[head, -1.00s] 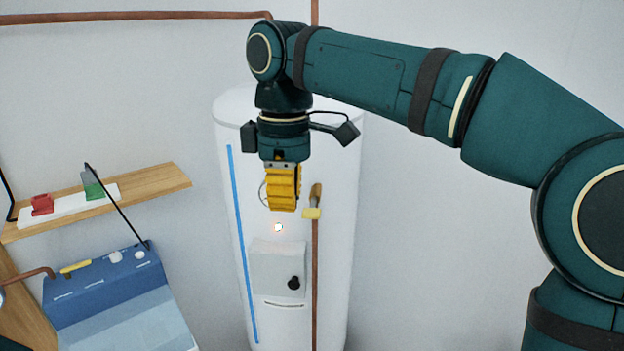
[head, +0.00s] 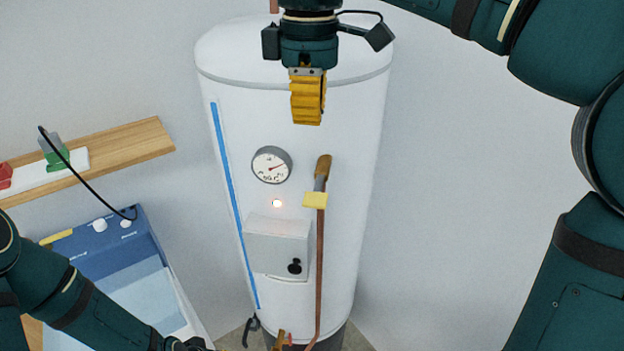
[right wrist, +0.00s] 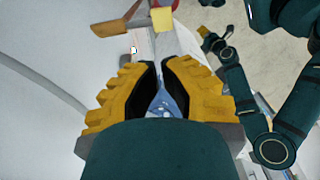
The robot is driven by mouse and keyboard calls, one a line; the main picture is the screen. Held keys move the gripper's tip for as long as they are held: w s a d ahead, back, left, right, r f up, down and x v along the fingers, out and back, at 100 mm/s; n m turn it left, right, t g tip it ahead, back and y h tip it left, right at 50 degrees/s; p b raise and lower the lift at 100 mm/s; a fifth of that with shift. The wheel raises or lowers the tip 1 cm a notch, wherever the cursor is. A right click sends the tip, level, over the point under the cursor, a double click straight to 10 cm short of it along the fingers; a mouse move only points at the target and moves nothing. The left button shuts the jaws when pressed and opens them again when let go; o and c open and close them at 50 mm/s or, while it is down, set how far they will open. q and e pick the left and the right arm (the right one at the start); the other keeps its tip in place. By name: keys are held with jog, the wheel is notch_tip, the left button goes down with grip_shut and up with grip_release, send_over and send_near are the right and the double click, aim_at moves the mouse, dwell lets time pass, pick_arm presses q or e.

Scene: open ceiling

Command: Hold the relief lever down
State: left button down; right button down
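The relief valve is a brass body (head: 322,170) with a yellow lever (head: 315,199), at the top of a copper pipe on the front of the white tank (head: 350,130). The lever sticks out roughly level. Both also show at the top of the right wrist view, the lever there (right wrist: 162,19). My right gripper (head: 308,122) hangs fingers down, above the valve and slightly to its left, apart from it. Its yellow fingers look shut with nothing between them; their tips converge in the right wrist view (right wrist: 160,62).
A round gauge (head: 271,165) sits left of the valve. Below are a small light and a grey box (head: 277,245) with a black knob. A wooden shelf (head: 130,143) and blue-topped unit (head: 90,250) stand left.

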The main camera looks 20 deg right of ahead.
aim_at(310, 196)
jog(key=shift+s+a, duration=0.1)
jog(key=shift+s, duration=0.05)
notch_tip(310, 196, down, 14)
jog(key=shift+f+b, duration=0.1)
jog(key=shift+b, duration=0.95)
